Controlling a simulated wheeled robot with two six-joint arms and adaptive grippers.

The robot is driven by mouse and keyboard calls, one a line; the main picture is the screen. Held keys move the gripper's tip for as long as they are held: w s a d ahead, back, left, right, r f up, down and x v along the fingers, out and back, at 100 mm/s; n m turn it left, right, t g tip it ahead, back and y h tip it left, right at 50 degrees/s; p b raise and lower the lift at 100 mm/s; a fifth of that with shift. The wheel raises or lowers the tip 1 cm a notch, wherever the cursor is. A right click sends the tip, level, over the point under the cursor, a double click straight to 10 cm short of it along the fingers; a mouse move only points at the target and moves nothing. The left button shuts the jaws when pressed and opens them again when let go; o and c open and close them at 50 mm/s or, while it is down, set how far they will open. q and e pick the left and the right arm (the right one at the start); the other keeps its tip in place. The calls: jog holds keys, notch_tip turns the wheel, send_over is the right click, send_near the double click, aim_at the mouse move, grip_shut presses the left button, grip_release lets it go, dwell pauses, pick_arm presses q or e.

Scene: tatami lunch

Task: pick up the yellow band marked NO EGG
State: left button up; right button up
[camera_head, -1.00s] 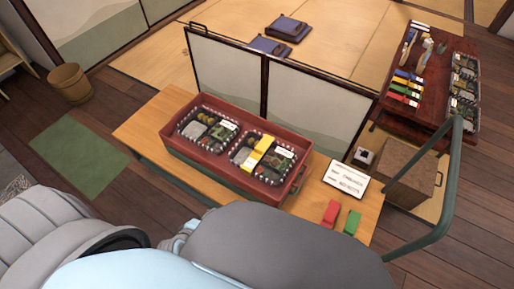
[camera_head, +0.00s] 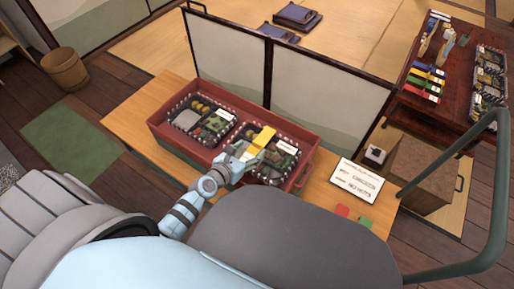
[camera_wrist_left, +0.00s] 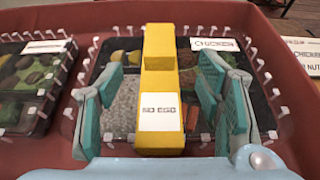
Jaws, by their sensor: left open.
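The yellow band (camera_wrist_left: 160,80) lies across the right bento box in the red tray. Its white label reads NO EGG in the left wrist view, and it also shows in the head view (camera_head: 261,143). My left gripper (camera_head: 250,160) is over that box. In the left wrist view its two teal fingers (camera_wrist_left: 160,95) stand open, one on each side of the band, with gaps between them and it. The right bento box (camera_wrist_left: 208,58) holds several foods and has a white label (camera_wrist_left: 214,44). My right gripper is not in view.
The red tray (camera_head: 167,132) stands on a wooden table (camera_head: 125,122). A left bento box (camera_wrist_left: 30,85) sits in it beside the right one. A white sign (camera_head: 356,180), a red block (camera_head: 342,210) and a green block (camera_head: 364,221) are to the right. A low screen (camera_head: 325,97) stands behind.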

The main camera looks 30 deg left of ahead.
aim_at(256, 145)
pick_arm(q)
jog(key=b+x, duration=0.1)
jog(key=x, duration=0.2)
jog(key=shift+f, duration=0.2)
jog(key=shift+w, duration=0.2)
jog(key=shift+r, duration=0.1)
jog(key=shift+c, duration=0.7)
jog(key=shift+s, duration=0.1)
jog(key=c, duration=1.1)
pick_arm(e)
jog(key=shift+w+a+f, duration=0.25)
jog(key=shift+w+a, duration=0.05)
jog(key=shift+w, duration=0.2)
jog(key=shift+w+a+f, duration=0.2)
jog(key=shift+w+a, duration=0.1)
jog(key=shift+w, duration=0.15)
pick_arm(q)
jog(key=shift+r, duration=0.1)
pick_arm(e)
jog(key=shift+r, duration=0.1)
